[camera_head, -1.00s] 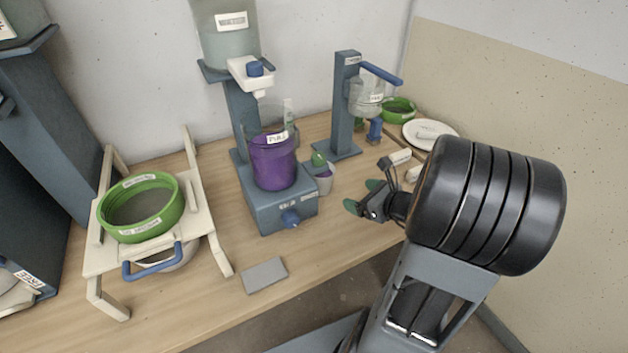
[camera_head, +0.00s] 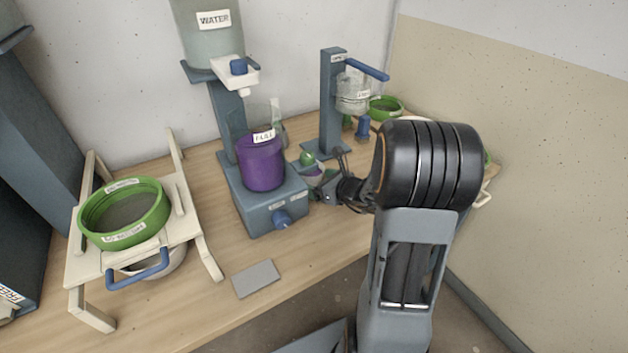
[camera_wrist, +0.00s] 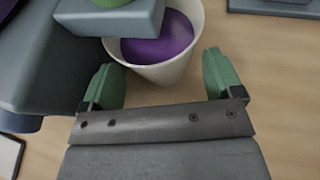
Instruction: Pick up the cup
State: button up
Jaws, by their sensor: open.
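The cup (camera_wrist: 170,74) is small and white with purple liquid (camera_wrist: 160,45) in it. In the head view the cup (camera_head: 315,176) stands beside the purple mixing bucket, partly hidden by my gripper. My gripper (camera_wrist: 162,82) is open, its two green fingers level with the near side of the cup, one to the left and one to the right. Bare table shows between the fingers and below the cup, and I cannot tell whether either finger touches it. A grey spout block (camera_wrist: 110,18) with a green knob (camera_head: 307,158) overhangs the left part of the cup's mouth.
The purple bucket (camera_head: 261,165) sits on a grey-blue base (camera_head: 262,207) left of the cup. A grey stand (camera_head: 333,105) with a blue lever rises behind it. A white rack (camera_head: 200,225) with a green sieve (camera_head: 100,232) is far left. The front table around the flat grey plate (camera_head: 256,279) is clear.

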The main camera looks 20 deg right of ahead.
jog(key=shift+x, duration=1.35)
jog(key=c, duration=0.9)
